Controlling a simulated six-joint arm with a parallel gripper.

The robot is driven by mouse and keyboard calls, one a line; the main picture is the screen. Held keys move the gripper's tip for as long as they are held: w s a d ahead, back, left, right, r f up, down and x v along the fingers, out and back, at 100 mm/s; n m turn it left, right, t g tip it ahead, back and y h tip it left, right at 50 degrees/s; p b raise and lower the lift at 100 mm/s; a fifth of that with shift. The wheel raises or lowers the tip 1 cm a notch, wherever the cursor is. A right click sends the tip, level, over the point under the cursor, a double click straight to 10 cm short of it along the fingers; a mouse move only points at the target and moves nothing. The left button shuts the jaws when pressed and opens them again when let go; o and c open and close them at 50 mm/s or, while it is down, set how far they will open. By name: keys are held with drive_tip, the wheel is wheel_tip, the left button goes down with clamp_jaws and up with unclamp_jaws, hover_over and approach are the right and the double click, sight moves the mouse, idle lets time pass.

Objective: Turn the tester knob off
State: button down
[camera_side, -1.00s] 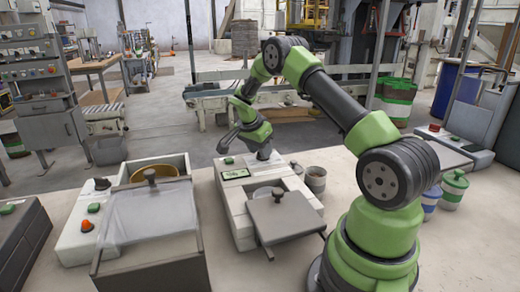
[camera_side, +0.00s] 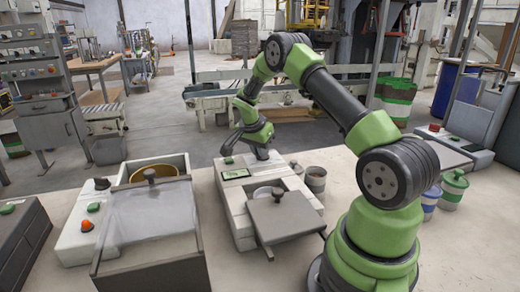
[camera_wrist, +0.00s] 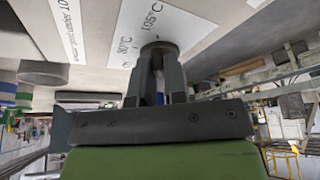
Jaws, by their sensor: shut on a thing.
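The tester (camera_side: 240,210) is a white machine in the middle of the bench, with a small green display (camera_side: 236,174) on its top. My gripper (camera_side: 263,155) points down at the tester's back edge. In the wrist view my gripper (camera_wrist: 158,75) is shut on a dark round knob (camera_wrist: 160,47), with a finger on each side of it. The knob stands on a pale panel (camera_wrist: 135,25) with printed marks reading 105°C and 80°C. The fingers hide part of the knob, so I cannot tell its pointer position. The knob is hidden in the side view.
A machine with a clear cover (camera_side: 150,218) stands to the left. Lidded pots (camera_side: 453,190) stand at the right, beyond my base.

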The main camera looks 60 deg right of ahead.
drive_tip(key=n, duration=0.1)
drive_tip(key=n+t, duration=0.1)
drive_tip(key=n, duration=0.3)
drive_tip(key=shift+s+t, duration=0.35)
drive_tip(key=shift+t, duration=0.05)
drive_tip(key=n, duration=0.2)
drive_tip(key=n+t+y, duration=0.1)
drive_tip(key=n, duration=0.1)
drive_tip(key=n+t, duration=0.1)
drive_tip(key=n, duration=0.1)
drive_tip(key=shift+s+d, duration=0.2)
drive_tip(key=shift+s, duration=0.05)
drive_tip(key=n, duration=0.2)
drive_tip(key=n+y, duration=0.1)
drive_tip(key=n, duration=0.1)
drive_tip(key=n+t+y, duration=0.1)
drive_tip(key=n, duration=0.1)
drive_tip(key=shift+s+d, duration=0.15)
drive_tip(key=shift+d, duration=0.2)
drive_tip(key=n+y, duration=0.1)
drive_tip(key=n, duration=0.2)
drive_tip(key=n+y, duration=0.1)
drive_tip(key=n, duration=0.1)
drive_tip(key=shift+d+n+y, duration=0.25)
drive_tip(key=shift+n+y, duration=0.05)
drive_tip(key=c, duration=1.2)
unclamp_jaws()
drive_tip(key=shift+o, duration=0.2)
drive_tip(key=v, duration=1)
